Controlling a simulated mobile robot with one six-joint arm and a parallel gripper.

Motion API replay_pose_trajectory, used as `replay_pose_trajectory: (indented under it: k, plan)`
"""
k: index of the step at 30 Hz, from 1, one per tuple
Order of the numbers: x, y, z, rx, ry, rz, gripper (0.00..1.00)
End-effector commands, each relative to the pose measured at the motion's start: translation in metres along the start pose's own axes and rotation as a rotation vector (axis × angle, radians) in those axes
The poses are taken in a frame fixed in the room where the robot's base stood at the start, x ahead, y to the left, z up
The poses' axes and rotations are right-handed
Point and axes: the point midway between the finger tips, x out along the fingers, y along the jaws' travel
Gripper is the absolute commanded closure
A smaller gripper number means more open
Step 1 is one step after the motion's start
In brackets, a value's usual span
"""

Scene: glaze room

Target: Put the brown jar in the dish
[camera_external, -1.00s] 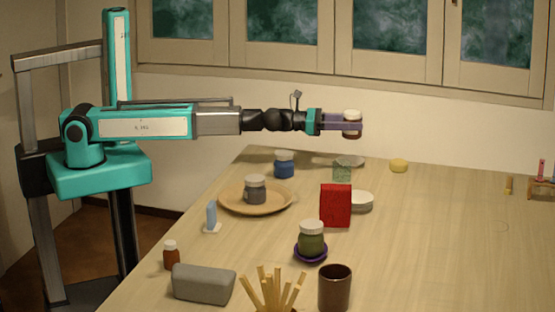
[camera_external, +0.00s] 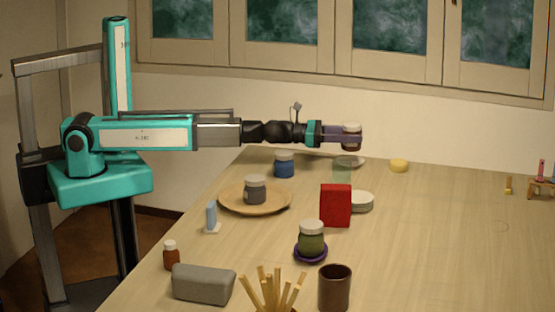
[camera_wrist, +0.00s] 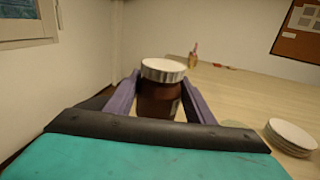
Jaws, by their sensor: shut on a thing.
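The brown jar (camera_external: 351,143) with a white lid is upright between the purple fingers of my gripper (camera_external: 352,138), in the air above the far part of the table. In the wrist view the jar (camera_wrist: 160,98) stands between both fingers (camera_wrist: 160,95), which are shut on it. A pale shallow dish (camera_external: 357,162) lies on the table below the jar, partly hidden behind a greenish clear glass (camera_external: 342,172).
A blue jar (camera_external: 284,165), a tan plate (camera_external: 226,203) with a grey jar (camera_external: 255,190), a red box (camera_external: 335,205), stacked white dishes (camera_external: 362,202) and a yellow round thing (camera_external: 398,165) stand nearby. A green jar (camera_external: 311,240) sits on a purple saucer (camera_external: 310,257). The right side is mostly clear.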

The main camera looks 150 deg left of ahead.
Motion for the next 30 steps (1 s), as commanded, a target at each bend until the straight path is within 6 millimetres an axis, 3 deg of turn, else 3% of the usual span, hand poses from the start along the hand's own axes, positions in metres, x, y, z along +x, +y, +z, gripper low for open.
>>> replay_pose_trajectory:
  k: [13, 30]
  plan:
    - [0.0, 0.0, -0.036, 0.0, 0.0, 0.0, 0.86]
    - [0.0, 0.0, -0.042, 0.0, 0.0, 0.0, 0.86]
